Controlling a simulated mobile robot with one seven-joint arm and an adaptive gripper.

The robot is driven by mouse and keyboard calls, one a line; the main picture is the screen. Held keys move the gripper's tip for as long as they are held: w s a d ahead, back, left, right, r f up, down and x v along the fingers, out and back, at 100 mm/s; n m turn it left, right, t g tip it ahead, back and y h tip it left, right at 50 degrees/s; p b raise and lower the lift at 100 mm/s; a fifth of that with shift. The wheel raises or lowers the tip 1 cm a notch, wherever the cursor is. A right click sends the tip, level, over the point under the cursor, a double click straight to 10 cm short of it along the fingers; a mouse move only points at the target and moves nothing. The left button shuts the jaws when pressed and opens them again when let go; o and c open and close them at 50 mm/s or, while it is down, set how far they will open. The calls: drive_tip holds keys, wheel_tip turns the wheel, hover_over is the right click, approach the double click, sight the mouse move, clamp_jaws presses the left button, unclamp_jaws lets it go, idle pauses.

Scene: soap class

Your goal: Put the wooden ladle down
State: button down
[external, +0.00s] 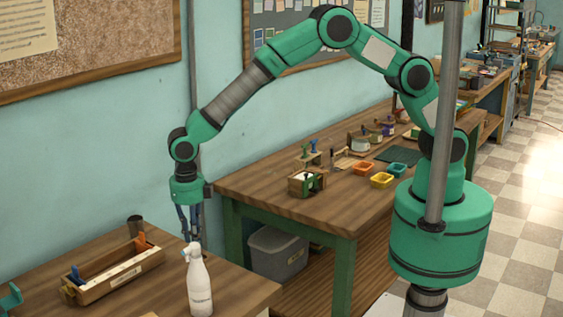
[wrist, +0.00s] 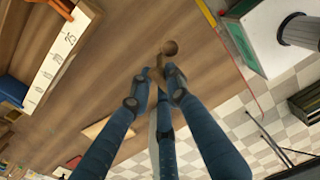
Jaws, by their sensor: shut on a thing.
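The wooden ladle (wrist: 169,47) shows in the wrist view as a small brown round bowl with a short stretch of handle, just beyond my fingertips. My gripper (wrist: 158,88) has its blue fingers closed around the handle. In the external view my gripper (external: 190,226) points down at the near wooden table (external: 235,288), close to its back edge. The ladle cannot be made out there. Whether it touches the tabletop I cannot tell.
A white spray bottle (external: 199,285) stands in front of my gripper. A wooden tray (external: 115,274) with coloured handles and a dark cup (external: 135,226) are to the left. A second table (external: 330,215) with small containers stands behind. The near table's right end is bare.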

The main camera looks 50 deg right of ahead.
drive_tip(key=shift+w+a+f, duration=0.1)
idle(0.3)
drive_tip(key=shift+f+b, duration=0.35)
drive_tip(key=shift+f, duration=1.3)
drive_tip(key=shift+f, duration=0.15)
drive_tip(key=c, duration=1.6)
unclamp_jaws()
drive_tip(key=shift+c, duration=0.2)
wheel_tip(320, 180, up, 12)
drive_tip(key=p, duration=0.2)
drive_tip(key=shift+a, duration=0.15)
drive_tip(key=shift+r, duration=0.2)
